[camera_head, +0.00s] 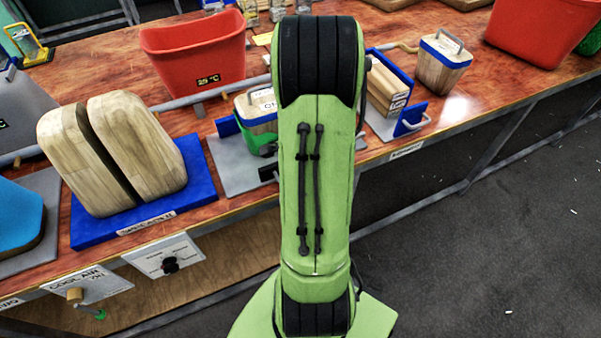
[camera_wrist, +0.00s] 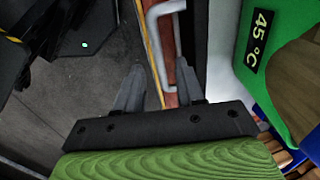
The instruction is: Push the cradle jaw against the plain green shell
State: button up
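A green-sided block (camera_head: 262,142) with a wooden, blue-rimmed upper part sits on a grey plate (camera_head: 238,168) in the head view, partly hidden behind my arm. A blue upright piece (camera_head: 228,126) stands at its left; I cannot tell whether they touch. In the wrist view a green surface (camera_wrist: 285,28) marked 45 °C is at the upper right beside wood; I cannot tell if it is the same block. My gripper (camera_wrist: 160,92) has its fingers apart, with a grey bar handle (camera_wrist: 163,35) just ahead of and between them. Which part is the cradle jaw is unclear.
A blue-framed press (camera_head: 397,75) with wooden blocks and a grey handle is right of my arm. The spreader's wooden halves (camera_head: 140,140) stand on a blue base at left. Red bins (camera_head: 197,55) stand behind. Floor (camera_head: 480,240) at front right is clear.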

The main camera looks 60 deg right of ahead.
jog(key=shift+w+f, duration=0.1)
jog(key=shift+f, duration=0.45)
grip_shut()
